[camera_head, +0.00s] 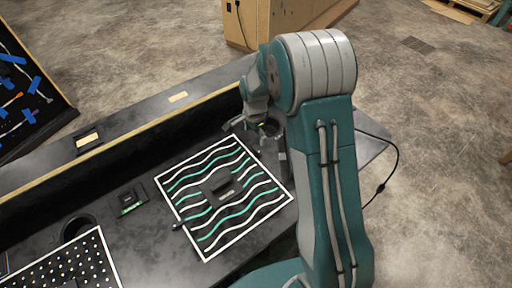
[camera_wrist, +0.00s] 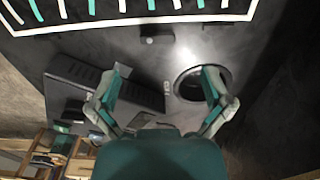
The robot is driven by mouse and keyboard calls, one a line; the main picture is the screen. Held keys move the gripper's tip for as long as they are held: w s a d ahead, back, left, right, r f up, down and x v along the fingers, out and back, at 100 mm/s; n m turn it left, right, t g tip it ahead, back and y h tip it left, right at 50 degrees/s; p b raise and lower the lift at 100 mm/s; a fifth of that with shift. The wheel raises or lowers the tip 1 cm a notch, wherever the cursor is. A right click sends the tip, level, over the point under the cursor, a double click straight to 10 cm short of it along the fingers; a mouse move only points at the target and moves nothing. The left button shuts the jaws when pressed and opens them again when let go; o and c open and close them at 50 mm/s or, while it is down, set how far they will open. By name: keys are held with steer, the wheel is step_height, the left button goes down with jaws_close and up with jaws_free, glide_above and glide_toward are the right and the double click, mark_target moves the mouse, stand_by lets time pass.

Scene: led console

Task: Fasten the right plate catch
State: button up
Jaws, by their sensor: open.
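The plate (camera_head: 213,255), black with a white border and white and green wavy lines, lies on the dark console. Its bordered edge also shows at the top of the wrist view (camera_wrist: 130,24). A small dark catch-like block with a round knob (camera_wrist: 157,36) sits just off that edge; I cannot tell if it is fastened. In the head view the catch on this side is not clearly visible near my arm. My gripper (camera_head: 262,126) is over the plate's far right corner. In the wrist view my gripper (camera_wrist: 161,88) is open and empty, its fingers apart from the block.
A round hole with a rim (camera_wrist: 190,84) lies beneath the right finger, and a dark ribbed box (camera_wrist: 75,78) lies left. A small dark catch (camera_head: 179,226) sits at the plate's left edge. A dotted panel (camera_head: 65,265) and a small switch box (camera_head: 131,200) stand farther left.

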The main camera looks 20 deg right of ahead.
mark_target(257, 150)
steer(key=f, duration=0.3)
steer(key=d+f, duration=0.1)
steer(key=f, duration=0.2)
steer(key=shift+d, duration=0.15)
steer(key=shift+f, duration=0.35)
steer(key=shift+a+f, duration=0.25)
steer(key=shift+a, duration=0.2)
steer(key=shift+d, duration=0.2)
steer(key=c, duration=1.1)
